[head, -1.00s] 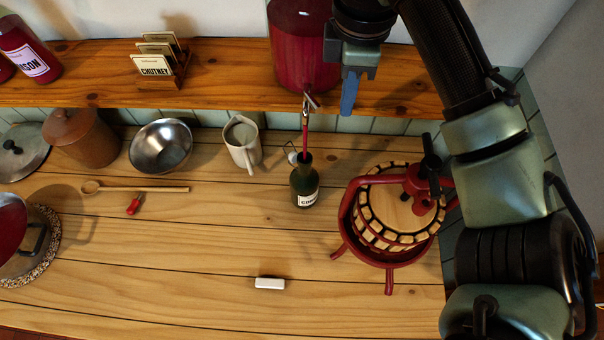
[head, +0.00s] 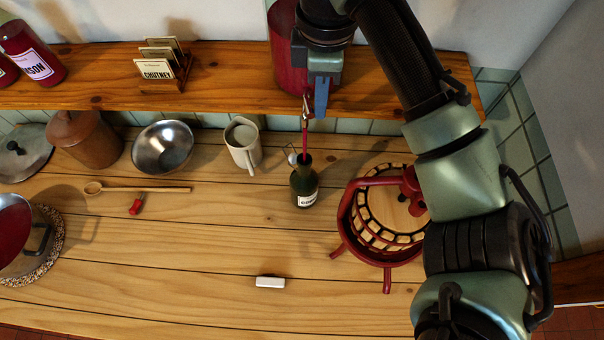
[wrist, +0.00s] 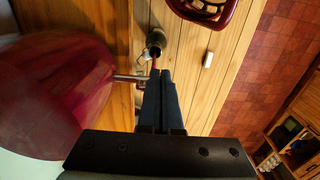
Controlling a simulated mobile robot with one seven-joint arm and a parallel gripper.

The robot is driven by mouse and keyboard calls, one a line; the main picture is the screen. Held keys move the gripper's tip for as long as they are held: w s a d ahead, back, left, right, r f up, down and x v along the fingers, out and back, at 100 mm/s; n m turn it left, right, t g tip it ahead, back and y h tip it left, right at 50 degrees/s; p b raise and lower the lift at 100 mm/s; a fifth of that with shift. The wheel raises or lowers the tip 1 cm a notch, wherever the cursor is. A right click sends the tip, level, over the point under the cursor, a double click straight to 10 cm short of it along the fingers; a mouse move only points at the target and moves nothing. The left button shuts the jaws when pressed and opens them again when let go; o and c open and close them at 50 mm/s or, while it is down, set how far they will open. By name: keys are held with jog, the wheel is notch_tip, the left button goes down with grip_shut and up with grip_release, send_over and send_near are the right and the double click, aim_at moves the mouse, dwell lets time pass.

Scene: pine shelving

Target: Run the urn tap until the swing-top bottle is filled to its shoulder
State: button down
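The red urn (head: 285,60) stands on the shelf, partly hidden by my arm; it fills the left of the wrist view (wrist: 50,95). Its metal tap (head: 306,104) sticks out over the shelf edge, and a thin red stream (head: 304,140) runs down into the neck of the swing-top bottle (head: 303,182). The bottle is dark green, upright and labelled, its wire top swung aside; I cannot tell its liquid level. My gripper (head: 321,108) has its blue fingers together, empty, close beside the tap. In the wrist view the tap lever (wrist: 128,78) reaches the fingers; contact is unclear.
A red fruit press (head: 385,215) stands right of the bottle, below my arm. A cream jug (head: 243,145) and a metal bowl (head: 162,147) are to the left. A white block (head: 270,282) lies in front; the counter around it is clear.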

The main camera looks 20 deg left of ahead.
jog(key=shift+w+d+r, duration=0.1)
jog(key=shift+d, duration=0.2)
dwell(0.4)
notch_tip(320, 180, up, 6)
jog(key=p, duration=0.7)
dwell(0.6)
